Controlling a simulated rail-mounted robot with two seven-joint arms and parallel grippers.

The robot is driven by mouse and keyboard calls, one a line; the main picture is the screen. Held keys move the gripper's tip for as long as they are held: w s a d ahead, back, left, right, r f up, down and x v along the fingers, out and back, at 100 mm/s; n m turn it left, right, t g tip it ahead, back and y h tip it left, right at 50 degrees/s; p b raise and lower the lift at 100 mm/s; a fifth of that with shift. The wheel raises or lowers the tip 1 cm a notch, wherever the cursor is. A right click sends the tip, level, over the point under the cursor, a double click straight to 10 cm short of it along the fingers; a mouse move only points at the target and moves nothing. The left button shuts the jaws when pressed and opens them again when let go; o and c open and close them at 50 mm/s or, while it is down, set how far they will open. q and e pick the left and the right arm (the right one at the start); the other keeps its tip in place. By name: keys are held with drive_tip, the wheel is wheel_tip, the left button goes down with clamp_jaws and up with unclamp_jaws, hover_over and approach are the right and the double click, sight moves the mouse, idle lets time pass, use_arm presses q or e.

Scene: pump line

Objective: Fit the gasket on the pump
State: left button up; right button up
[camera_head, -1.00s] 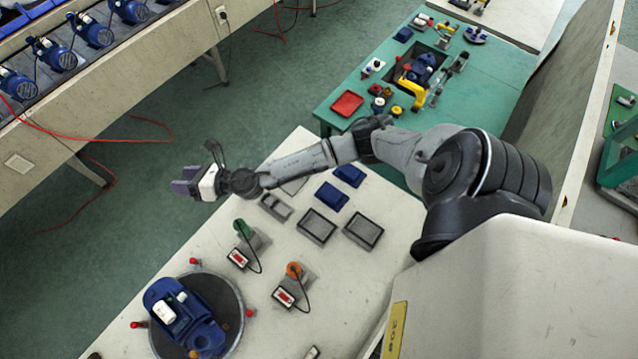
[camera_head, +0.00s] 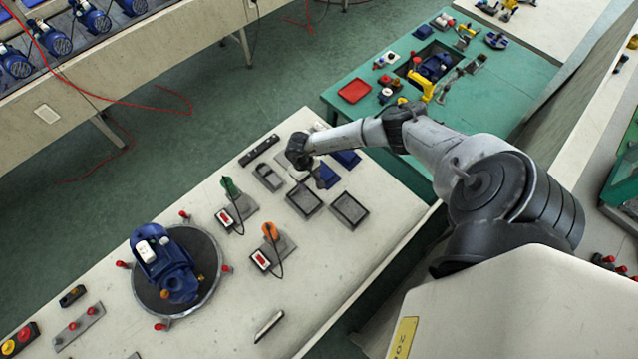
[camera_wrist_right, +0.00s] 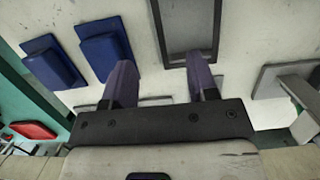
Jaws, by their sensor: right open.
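The blue pump (camera_head: 168,268) with a white part on top sits on a round dark turntable (camera_head: 212,285) at the lower left of the head view. My right gripper (camera_wrist_right: 162,78) is open and empty, its two purple fingers apart above the table. In the head view its wrist hangs over the table near the blue blocks and two dark-rimmed trays, and its fingertips are mostly hidden. In the wrist view, one dark rectangular frame (camera_wrist_right: 217,30) lies ahead of the fingers. I cannot tell which piece is the gasket. My left gripper is not in view.
Two blue blocks (camera_head: 347,158) lie beside the gripper. A tray (camera_head: 349,210) is nearby. Green-handled (camera_head: 230,187) and orange-handled (camera_head: 270,231) tools stand in holders with cables. Red knobs ring the turntable. A green table (camera_head: 335,98) with parts is behind.

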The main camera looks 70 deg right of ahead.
drive_tip(key=shift+s+a+f+b, duration=0.15)
drive_tip(key=shift+f+b, duration=0.25)
drive_tip(key=shift+f, duration=0.6)
drive_tip(key=shift+s+d+f+b, duration=0.1)
drive_tip(key=shift+f+b, duration=0.3)
drive_tip(key=shift+f, duration=0.55)
drive_tip(key=shift+f+b, duration=0.55)
drive_tip(key=shift+b, duration=0.15)
drive_tip(key=shift+s+r, duration=0.1)
drive_tip(key=shift+r, duration=0.1)
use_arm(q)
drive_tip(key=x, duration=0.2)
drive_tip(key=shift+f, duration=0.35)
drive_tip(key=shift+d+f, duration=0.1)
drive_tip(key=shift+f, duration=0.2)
use_arm(e)
drive_tip(key=shift+f, duration=0.15)
use_arm(q)
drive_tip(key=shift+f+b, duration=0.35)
drive_tip(key=shift+b, duration=0.2)
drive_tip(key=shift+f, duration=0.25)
use_arm(e)
drive_tip(key=shift+a+f, duration=0.1)
drive_tip(key=shift+f, duration=0.15)
